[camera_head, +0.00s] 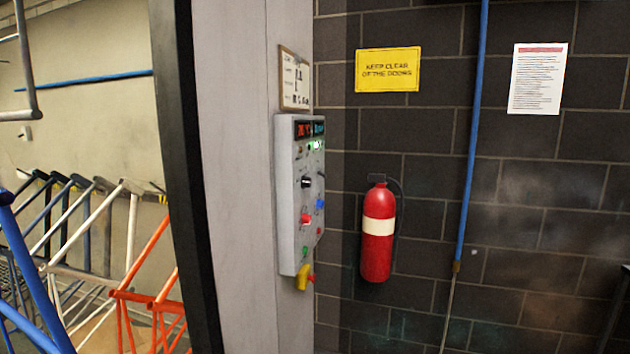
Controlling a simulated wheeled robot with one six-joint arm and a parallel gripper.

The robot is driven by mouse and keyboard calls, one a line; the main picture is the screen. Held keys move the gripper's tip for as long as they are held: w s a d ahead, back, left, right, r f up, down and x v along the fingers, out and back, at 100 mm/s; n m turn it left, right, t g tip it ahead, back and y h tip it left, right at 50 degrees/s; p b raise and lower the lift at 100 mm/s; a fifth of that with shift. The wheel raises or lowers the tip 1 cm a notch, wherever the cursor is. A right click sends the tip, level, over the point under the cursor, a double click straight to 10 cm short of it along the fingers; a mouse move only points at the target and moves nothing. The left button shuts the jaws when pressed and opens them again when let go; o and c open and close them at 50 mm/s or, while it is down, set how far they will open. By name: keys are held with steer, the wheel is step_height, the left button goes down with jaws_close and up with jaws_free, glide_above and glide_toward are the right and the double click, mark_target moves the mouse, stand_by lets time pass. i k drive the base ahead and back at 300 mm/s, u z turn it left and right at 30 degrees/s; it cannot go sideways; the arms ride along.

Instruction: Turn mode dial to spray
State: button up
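A grey control box (288,200) is mounted on the pale booth post, seen at a steep angle. A black knob (306,182), which looks like the mode dial, sits on its face in the upper middle. Its setting and labels are too small to read. Red, blue and green buttons sit below the knob, and a yellow and red part (303,277) hangs at the bottom. My gripper is not in view.
A red fire extinguisher (376,256) hangs on the dark block wall right of the box. A blue pipe (473,130) runs down that wall. Several bicycle frames (145,262) stand at the left beyond the black-edged post (235,150). A yellow sign (388,83) is above.

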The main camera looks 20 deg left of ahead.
mark_target(306, 182)
steer(key=u, duration=0.85)
steer(key=i, duration=1.9)
steer(key=u, duration=1)
